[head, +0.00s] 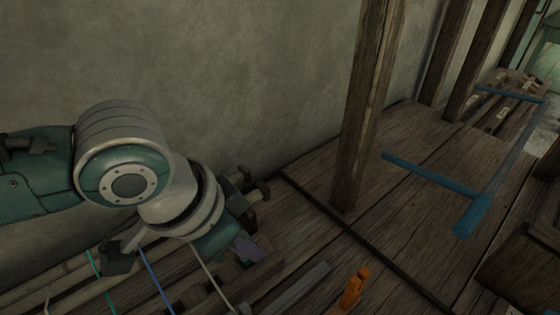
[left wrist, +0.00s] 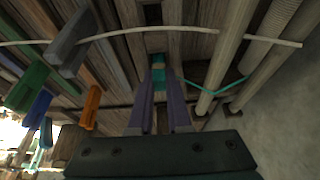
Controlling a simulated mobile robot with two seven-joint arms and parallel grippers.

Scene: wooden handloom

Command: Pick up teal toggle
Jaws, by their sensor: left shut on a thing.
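The teal toggle (left wrist: 158,74) shows in the left wrist view between the purple fingertips of my left gripper (left wrist: 159,84), which is shut on it. A teal cord (left wrist: 215,88) runs off to the right beside it. In the head view my left gripper (head: 248,247) is low over the loom's wooden slats, its purple fingers pointing down. The toggle is hidden there by the gripper and wrist. Whether it touches the wood below is not clear. My right gripper is not in view.
An orange toggle (head: 353,288) stands on the planks to the right, near a grey bar (head: 298,289). Blue and white cords cross the slats below my arm. The planks between are clear.

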